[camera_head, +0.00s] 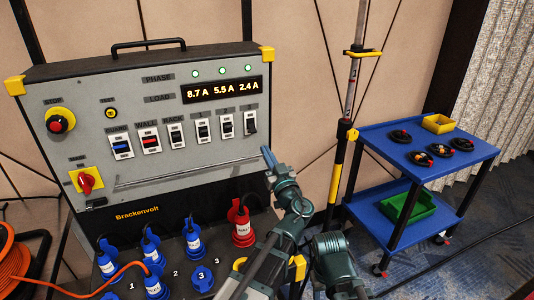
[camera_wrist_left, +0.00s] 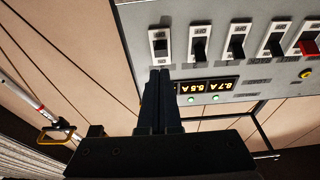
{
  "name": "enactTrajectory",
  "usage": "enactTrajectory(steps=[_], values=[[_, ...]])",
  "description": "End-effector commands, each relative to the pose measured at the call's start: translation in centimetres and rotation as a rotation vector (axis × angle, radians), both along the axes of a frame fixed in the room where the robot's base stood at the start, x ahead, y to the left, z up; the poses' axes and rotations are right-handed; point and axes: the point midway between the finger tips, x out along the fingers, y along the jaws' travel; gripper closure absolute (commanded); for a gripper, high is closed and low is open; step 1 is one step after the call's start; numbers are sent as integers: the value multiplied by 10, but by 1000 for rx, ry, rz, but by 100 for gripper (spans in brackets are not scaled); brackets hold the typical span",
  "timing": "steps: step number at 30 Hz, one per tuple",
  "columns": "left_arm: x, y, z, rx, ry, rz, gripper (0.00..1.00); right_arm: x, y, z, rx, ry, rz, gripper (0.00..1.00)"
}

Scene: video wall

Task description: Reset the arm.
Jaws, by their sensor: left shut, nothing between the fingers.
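My left gripper (camera_head: 266,152) is in front of the right end of the grey control panel (camera_head: 160,95) in the head view. Its dark fingers are together and hold nothing. In the left wrist view, which sees the panel upside down, the shut fingertips (camera_wrist_left: 160,72) appear close to the end rocker switch (camera_wrist_left: 160,44). That switch (camera_head: 250,122) is the rightmost of the row in the head view. I cannot tell whether the fingers touch it. My right gripper is not in view.
The lit display (camera_head: 222,90) reads 8.7 A, 5.5 A, 2.4 A. Blue plugs (camera_head: 193,240) and a red plug (camera_head: 241,225) sit below the panel. A stand pole (camera_head: 345,110) and a blue cart (camera_head: 425,170) are at right. An orange cable (camera_head: 15,265) lies at left.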

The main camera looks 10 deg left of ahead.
Motion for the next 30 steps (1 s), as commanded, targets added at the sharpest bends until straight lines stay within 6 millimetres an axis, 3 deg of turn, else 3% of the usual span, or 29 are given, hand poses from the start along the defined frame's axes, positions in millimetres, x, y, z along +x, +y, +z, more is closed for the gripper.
enactTrajectory(steps=[7,11,14,17,21,27,30], values=[[-20,18,-13,-42,147,102,100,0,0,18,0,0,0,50],[-51,33,-45,-98,415,202,100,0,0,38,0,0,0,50],[-80,32,-77,-140,669,228,100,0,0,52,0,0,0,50],[-114,20,-107,-175,944,195,100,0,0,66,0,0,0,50],[-167,-13,-140,-204,1327,42,100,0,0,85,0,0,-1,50],[-232,-68,-158,-203,1718,-290,100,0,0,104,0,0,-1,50],[-253,-87,-159,-196,1819,-430,100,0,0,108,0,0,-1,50]])
